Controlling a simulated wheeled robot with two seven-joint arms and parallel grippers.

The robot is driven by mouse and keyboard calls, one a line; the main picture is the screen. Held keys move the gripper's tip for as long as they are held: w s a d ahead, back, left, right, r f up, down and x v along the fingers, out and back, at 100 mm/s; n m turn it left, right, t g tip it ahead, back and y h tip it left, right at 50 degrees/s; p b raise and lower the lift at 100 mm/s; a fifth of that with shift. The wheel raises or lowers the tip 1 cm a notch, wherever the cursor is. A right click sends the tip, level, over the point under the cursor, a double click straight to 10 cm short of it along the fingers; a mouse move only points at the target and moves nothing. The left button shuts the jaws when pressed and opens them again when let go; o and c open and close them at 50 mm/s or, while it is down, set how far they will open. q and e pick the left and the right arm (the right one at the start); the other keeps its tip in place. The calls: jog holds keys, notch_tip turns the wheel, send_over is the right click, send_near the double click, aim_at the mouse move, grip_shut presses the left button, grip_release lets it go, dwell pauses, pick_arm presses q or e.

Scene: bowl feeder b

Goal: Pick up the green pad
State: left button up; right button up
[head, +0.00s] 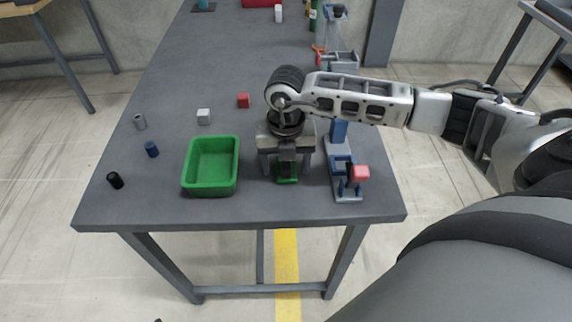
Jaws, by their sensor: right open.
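The green pad (287,180) lies on the grey table near its front edge, and only its front part shows. My right gripper (287,172) points down directly over the pad, with its jaws open. The gripper body hides the back of the pad, and I cannot tell whether the fingers touch it. My left gripper is not in the head view.
A green tray (184,179) stands left of the gripper. A red cube (243,100), a white cube (204,116) and small cylinders (152,149) lie on the left.

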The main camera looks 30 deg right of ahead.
jog(key=c, duration=1.1)
jog(key=shift+r, duration=0.15)
jog(key=shift+r, duration=0.6)
jog(key=w+a+r+b, duration=0.3)
jog(key=w+r, duration=0.8)
jog(key=w, duration=0.2)
jog(key=shift+w+a+r, duration=0.25)
jog(key=shift+a+r, duration=0.05)
jog(key=shift+a, duration=0.1)
